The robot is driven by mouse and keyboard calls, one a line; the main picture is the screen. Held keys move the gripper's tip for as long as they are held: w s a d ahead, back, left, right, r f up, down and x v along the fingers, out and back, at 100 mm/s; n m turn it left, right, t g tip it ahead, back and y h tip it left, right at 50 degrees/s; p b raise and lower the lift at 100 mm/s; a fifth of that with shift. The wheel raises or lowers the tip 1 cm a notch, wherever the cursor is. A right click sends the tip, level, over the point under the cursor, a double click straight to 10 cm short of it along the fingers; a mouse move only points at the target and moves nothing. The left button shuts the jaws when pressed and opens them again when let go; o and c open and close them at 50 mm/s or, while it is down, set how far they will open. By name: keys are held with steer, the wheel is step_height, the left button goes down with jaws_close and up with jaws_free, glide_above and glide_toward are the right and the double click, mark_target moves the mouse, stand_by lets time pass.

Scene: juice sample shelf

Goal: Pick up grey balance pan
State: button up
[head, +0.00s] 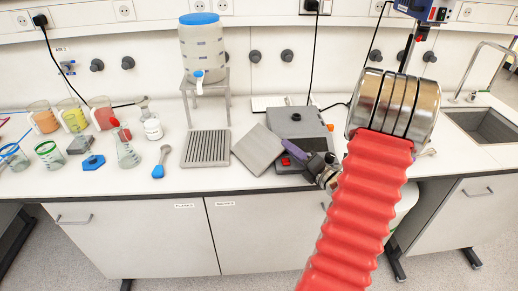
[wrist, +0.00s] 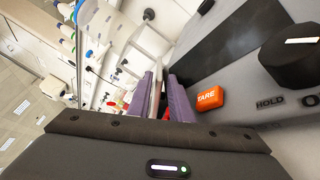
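The grey balance pan (head: 257,151) is a flat square plate, seen in the head view just left of the balance (head: 296,123). It stands turned and tilted, off the balance's top. The purple fingers of my gripper (head: 293,152) meet its right corner and look shut on it. In the wrist view my gripper (wrist: 164,98) has its two purple fingers close together with a narrow gap. The pan is at most edge-on there and hard to make out. The balance fills the right of that view, with an orange TARE button (wrist: 209,98) and a black knob.
A ribbed grey tray (head: 206,148) lies left of the pan. A water carboy (head: 203,48) stands on a metal stand behind. Beakers, a flask (head: 125,152) and a blue-handled tool (head: 161,162) are further left. A sink (head: 484,125) is at the right.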

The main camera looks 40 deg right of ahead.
jaws_close()
stand_by(0.5)
step_height(320, 180, up, 10)
stand_by(0.6)
steer(key=shift+s, duration=0.1)
stand_by(0.5)
